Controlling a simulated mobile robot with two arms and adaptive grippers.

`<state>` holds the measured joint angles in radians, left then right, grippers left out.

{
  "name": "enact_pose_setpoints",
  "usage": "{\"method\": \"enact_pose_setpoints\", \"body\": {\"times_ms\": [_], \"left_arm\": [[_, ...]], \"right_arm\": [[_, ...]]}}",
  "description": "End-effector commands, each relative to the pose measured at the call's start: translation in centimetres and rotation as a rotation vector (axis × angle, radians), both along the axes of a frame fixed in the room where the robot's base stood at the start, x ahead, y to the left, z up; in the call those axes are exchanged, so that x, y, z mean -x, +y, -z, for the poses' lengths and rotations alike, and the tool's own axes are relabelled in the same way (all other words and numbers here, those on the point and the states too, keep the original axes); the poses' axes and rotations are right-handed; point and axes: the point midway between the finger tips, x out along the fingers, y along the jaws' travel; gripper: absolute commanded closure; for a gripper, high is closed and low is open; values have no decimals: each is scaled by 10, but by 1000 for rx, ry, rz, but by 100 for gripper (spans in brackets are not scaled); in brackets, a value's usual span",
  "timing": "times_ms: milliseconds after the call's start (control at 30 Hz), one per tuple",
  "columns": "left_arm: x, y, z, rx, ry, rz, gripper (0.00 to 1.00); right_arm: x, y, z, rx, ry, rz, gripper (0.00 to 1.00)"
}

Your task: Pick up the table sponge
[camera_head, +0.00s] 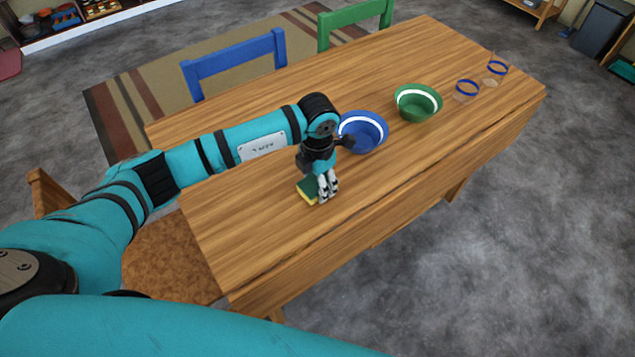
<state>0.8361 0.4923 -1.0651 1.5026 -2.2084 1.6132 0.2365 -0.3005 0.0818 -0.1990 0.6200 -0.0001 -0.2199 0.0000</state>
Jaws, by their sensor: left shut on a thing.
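The table sponge (307,192) is green with a yellow lower layer. It is at the near left part of the wooden table (400,180). My left gripper (326,196) points down over it and is shut on it, and the fingers hide its right part. I cannot tell whether the sponge touches the table top. My right gripper is not in view.
A blue bowl (368,137) stands just behind my left gripper. A green bowl (418,108) and two clear glasses with blue rims, one of them here (465,90), stand farther right. Blue (235,62) and green (352,14) chairs are behind the table. The table's front right is clear.

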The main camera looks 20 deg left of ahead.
Motion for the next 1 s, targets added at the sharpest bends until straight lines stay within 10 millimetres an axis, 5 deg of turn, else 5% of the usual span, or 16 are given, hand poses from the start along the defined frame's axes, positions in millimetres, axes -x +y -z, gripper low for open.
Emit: {"method": "enact_pose_setpoints", "body": {"times_ms": [333,800,1000], "left_arm": [[-1,0,-35,0,-6,2,68],[72,-94,-44,2,-2,7,68],[91,-118,-47,1,-1,2,68]], "right_arm": [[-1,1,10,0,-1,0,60],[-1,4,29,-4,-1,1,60],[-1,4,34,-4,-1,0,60]]}}
